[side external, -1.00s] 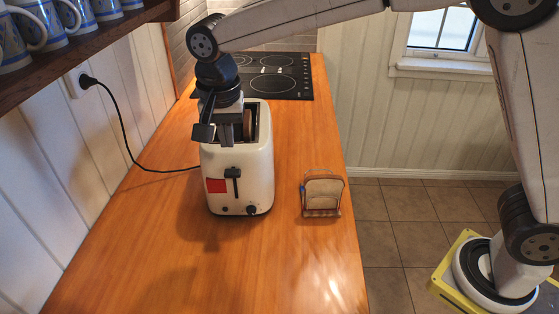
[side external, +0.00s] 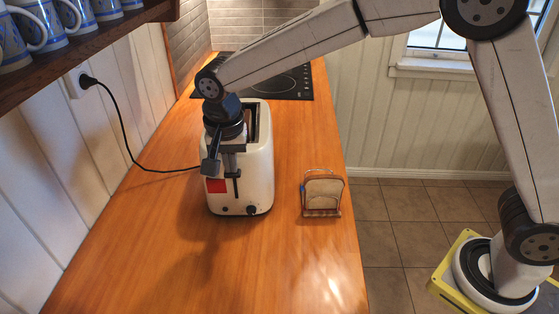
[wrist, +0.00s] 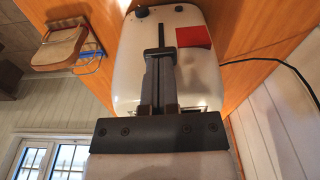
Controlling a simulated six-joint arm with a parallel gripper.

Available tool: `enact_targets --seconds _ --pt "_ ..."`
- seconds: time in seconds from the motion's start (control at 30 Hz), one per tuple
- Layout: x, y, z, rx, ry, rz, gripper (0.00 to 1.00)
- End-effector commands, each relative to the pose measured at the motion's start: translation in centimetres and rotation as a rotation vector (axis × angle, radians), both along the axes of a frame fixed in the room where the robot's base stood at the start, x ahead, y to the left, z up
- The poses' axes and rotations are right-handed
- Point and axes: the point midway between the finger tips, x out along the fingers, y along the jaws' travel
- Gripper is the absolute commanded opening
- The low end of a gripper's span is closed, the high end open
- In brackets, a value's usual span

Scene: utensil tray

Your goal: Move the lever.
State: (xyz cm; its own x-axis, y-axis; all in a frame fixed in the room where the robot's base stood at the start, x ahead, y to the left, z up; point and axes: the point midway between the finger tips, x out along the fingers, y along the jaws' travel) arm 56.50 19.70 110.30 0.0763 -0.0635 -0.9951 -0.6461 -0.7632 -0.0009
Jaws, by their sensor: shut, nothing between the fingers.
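The white toaster (side external: 257,170) stands on the wooden counter, with a red square on its front. Its dark lever (wrist: 159,52) shows in the wrist view at one end of a narrow slot, just beyond my fingertips. In the side view the lever is largely hidden behind my gripper (side external: 233,170). My gripper is shut and empty, pointing down in front of the toaster's upper front face. In the wrist view my gripper (wrist: 158,76) lines up with the lever and its tips look at or very near it; I cannot tell whether they touch.
A rack with a bread slice (side external: 323,190) stands right of the toaster. A black cord (side external: 128,140) runs from the toaster to the wall socket at left. A dark cooktop (side external: 285,82) lies behind. A shelf with blue mugs (side external: 40,28) hangs upper left. The front counter is clear.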

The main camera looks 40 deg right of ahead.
Motion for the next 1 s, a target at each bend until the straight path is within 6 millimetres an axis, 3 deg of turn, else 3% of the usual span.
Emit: enact_targets --seconds 0.43,1.0 --pt "0.0 0.0 -0.5 -0.001 0.001 0.0 0.0" --pt "0.0 0.0 -5.2 -0.002 0.003 0.001 0.0"
